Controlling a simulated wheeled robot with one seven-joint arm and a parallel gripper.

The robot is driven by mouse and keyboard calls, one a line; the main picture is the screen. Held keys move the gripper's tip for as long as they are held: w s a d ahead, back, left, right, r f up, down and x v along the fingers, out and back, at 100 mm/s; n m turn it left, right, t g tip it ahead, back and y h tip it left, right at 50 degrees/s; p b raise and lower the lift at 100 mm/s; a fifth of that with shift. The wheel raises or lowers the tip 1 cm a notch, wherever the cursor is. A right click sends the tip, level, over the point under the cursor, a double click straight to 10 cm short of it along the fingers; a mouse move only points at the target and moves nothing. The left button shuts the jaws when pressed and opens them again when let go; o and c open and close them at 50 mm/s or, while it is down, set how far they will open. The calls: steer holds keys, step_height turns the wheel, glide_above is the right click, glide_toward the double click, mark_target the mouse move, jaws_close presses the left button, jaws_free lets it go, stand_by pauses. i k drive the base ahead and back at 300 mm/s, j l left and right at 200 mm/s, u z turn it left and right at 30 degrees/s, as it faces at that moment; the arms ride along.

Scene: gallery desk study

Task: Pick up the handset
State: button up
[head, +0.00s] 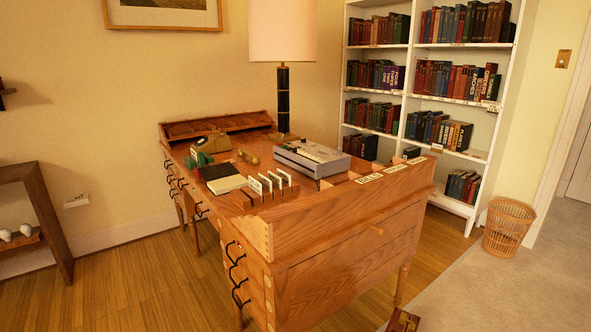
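My gripper is not in view.
A grey machine (312,158), dark and pale books (225,181), and a card rack (268,187) crowd the desktop. A tall lamp (283,95) stands behind. A wastebasket (508,228) and bookcase (480,130) are at right. Open floor (125,285) lies left of the desk.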

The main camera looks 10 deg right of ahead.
mark_target(255, 161)
steer(key=i+j+z, duration=0.15)
steer(key=j+z, duration=0.4)
steer(key=j, duration=0.25)
steer(key=i+j+z, duration=0.1)
steer(key=j+z, duration=0.2)
steer(key=j, duration=0.15)
steer(key=j+z, duration=0.1)
steer(key=j, duration=1.25)
steer(key=j+z, duration=0.15)
steer(key=j, duration=1.25)
steer(key=j+z, duration=0.1)
steer(key=j, duration=1.3)
